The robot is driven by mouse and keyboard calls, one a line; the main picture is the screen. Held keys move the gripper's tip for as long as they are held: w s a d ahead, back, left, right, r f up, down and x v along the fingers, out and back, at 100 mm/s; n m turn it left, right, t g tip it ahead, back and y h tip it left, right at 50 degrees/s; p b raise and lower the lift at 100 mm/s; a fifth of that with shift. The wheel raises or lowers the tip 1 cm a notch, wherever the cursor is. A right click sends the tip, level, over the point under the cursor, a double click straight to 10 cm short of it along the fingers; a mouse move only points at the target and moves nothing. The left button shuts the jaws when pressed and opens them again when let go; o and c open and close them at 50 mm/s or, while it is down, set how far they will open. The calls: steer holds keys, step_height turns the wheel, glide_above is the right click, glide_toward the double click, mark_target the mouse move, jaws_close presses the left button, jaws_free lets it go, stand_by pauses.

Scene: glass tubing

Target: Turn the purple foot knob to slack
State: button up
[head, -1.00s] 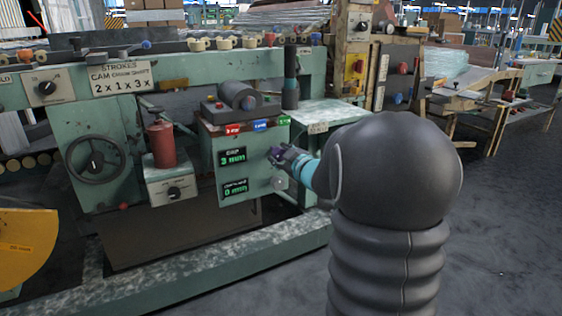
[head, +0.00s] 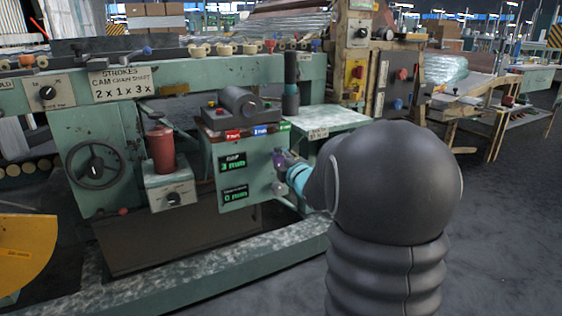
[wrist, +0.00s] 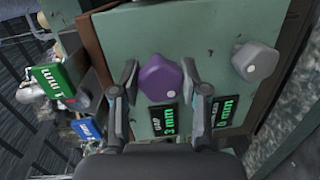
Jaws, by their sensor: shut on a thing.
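The purple foot knob (wrist: 160,78) sits on the green front panel (wrist: 207,60) of the machine. A pale dot shows near its rim in the wrist view. My gripper (wrist: 160,73) has one finger on each side of the knob and is shut on it. In the head view, my gripper (head: 284,161) reaches the panel's right part and mostly covers the purple knob (head: 279,156). Two green-lit displays are on the panel: the upper display (head: 233,164) reads 3 mm, the lower display (head: 235,193) reads 0 mm.
A grey knob (wrist: 254,62) sits beside the purple one; it lies below it in the head view. Red, blue and green tags line the panel's top edge. A green-topped side table (head: 325,118) stands right of the panel. Open floor (head: 500,230) lies to the right.

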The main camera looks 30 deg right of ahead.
steer(key=shift+n, duration=0.6)
steer(key=o, duration=1.2)
steer(key=shift+c, duration=0.2)
steer(key=shift+s, duration=0.1)
steer(key=s, duration=1.1)
steer(key=shift+s+a+r, duration=0.3)
steer(key=shift+s+r, duration=0.05)
steer(key=shift+r, duration=0.1)
